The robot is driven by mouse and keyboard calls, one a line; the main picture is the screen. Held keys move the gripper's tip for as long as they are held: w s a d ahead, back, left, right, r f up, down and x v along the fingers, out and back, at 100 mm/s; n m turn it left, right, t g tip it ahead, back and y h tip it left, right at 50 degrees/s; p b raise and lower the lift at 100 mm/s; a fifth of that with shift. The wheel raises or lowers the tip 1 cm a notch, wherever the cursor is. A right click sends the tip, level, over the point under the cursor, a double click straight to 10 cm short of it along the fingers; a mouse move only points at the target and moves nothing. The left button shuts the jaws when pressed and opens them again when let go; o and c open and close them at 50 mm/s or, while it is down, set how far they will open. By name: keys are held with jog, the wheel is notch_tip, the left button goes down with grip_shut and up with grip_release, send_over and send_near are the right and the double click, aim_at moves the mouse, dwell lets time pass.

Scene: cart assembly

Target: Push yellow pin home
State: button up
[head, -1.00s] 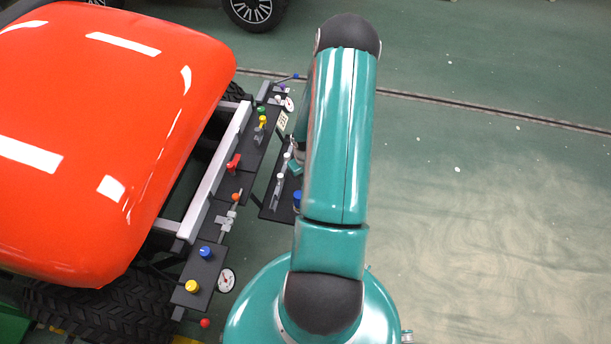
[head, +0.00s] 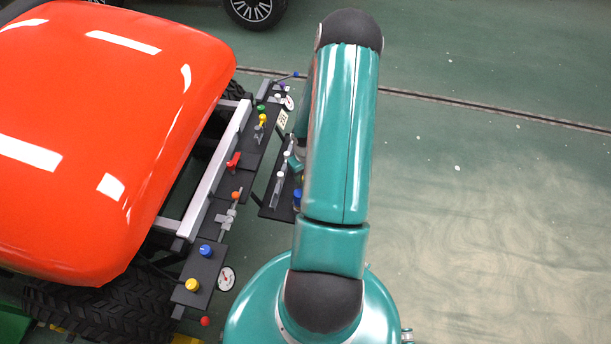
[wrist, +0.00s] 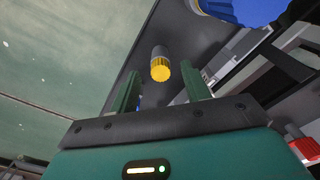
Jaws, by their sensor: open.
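In the wrist view my gripper (wrist: 163,78) is open, with one green finger on each side of the picture's middle. A yellow-tipped pin (wrist: 160,70) with a grey shaft stands on a dark panel (wrist: 135,55), and its tip shows in the gap between the fingers. Neither finger visibly touches it; how far it lies beyond the fingertips is hard to tell. In the head view my arm hides most of the gripper. A small yellow spot (head: 302,179) shows at the arm's edge beside a blue knob (head: 297,195), perhaps this same pin.
The red-orange cart (head: 100,130) fills the left. Its side panels carry another yellow knob (head: 192,285), a red lever (head: 233,160) and a gauge (head: 225,279). In the wrist view a large blue part (wrist: 230,8) is close at upper right. Floor to the right is clear.

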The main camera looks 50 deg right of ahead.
notch_tip(320, 180, up, 13)
jog(key=shift+f, duration=0.2)
jog(key=shift+r, duration=0.1)
dwell(0.4)
jog(key=w+a+r+n+t+h, duration=0.1)
jog(key=w+a+r, duration=0.2)
jog(key=a+r, duration=0.55)
jog(key=w+a+r+n+h, duration=0.1)
jog(key=w+a+r, duration=0.2)
jog(key=a+r, duration=0.55)
jog(key=s+a+r+n+t+y, duration=0.1)
jog(key=s+a+r, duration=0.3)
jog(key=a+r, duration=0.4)
jog(key=s+a+r+n+t+y, duration=0.1)
jog(key=s+a+r+t, duration=0.2)
jog(key=a+r, duration=0.5)
jog(key=s+a, duration=0.1)
jog(key=a, duration=0.1)
jog(key=shift+s+a+r+t, duration=0.2)
jog(key=shift+a+t, duration=0.1)
jog(key=shift+a, duration=0.1)
